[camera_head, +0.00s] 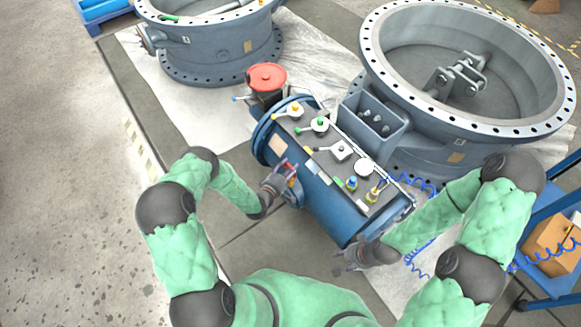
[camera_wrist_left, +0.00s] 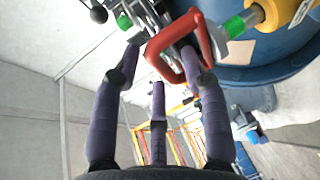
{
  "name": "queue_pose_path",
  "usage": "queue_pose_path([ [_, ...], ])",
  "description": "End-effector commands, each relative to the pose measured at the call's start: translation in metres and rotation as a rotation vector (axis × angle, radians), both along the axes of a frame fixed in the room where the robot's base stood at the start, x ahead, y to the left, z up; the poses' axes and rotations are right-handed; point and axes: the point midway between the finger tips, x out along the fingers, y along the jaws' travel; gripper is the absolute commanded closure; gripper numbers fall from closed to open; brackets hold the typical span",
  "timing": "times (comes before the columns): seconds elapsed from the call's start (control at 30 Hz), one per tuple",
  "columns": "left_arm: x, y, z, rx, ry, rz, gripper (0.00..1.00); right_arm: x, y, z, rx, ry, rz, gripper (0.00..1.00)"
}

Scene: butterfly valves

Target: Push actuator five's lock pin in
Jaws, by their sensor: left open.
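The blue cylindrical actuator (camera_head: 330,210) lies between two large valve bodies in the head view. Its number cannot be read. My left gripper (camera_head: 283,172) is at its near left side. In the left wrist view the purple fingers of my left gripper (camera_wrist_left: 162,58) are spread. A red loop-shaped handle (camera_wrist_left: 166,64) lies in front of and between the fingertips; I cannot tell whether they touch. Metal parts with a green piece (camera_wrist_left: 124,21) are behind it. Which part is the lock pin is unclear. My right gripper (camera_head: 355,258) is near the actuator's lower right end; its fingers are too small to judge.
A dark tray (camera_head: 330,150) on the actuator holds several tools. A red round part (camera_head: 266,76) is at its far end. Large flanged valves (camera_head: 470,130) (camera_head: 205,45) stand behind. A blue cart (camera_head: 545,215) with a box is at right. Floor at left is clear.

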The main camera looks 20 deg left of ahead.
Motion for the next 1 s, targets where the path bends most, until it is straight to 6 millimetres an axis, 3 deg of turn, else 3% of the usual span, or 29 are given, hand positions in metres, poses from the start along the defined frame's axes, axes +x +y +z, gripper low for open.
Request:
queue_pose_path([
  [0.2,0.014,-0.004,-0.003,-0.001,0.000,0.000,0.56,0.000,0.000,-0.006,0.000,0.000,0.000,0.60],
  [0.47,0.015,-0.004,-0.002,-0.002,0.001,0.000,0.56,0.000,0.000,-0.005,0.000,0.000,0.000,0.60],
  [0.5,0.015,-0.004,-0.002,-0.002,0.001,0.000,0.59,0.000,0.000,-0.005,0.000,0.000,0.000,0.60],
  [0.63,0.015,-0.004,-0.002,-0.001,0.000,0.000,0.95,0.000,0.000,-0.005,0.000,0.000,0.000,0.60],
  [0.67,0.015,-0.004,-0.002,-0.001,0.000,0.000,1.00,0.000,0.000,-0.005,0.000,0.000,0.000,0.60],
  [0.87,0.014,-0.004,-0.003,-0.002,0.001,0.000,1.00,0.000,0.000,-0.006,0.000,0.000,0.000,0.60],
  [1.0,0.000,-0.003,-0.017,-0.001,0.006,0.002,1.00,0.000,0.000,-0.009,0.000,0.000,0.000,0.60],
])
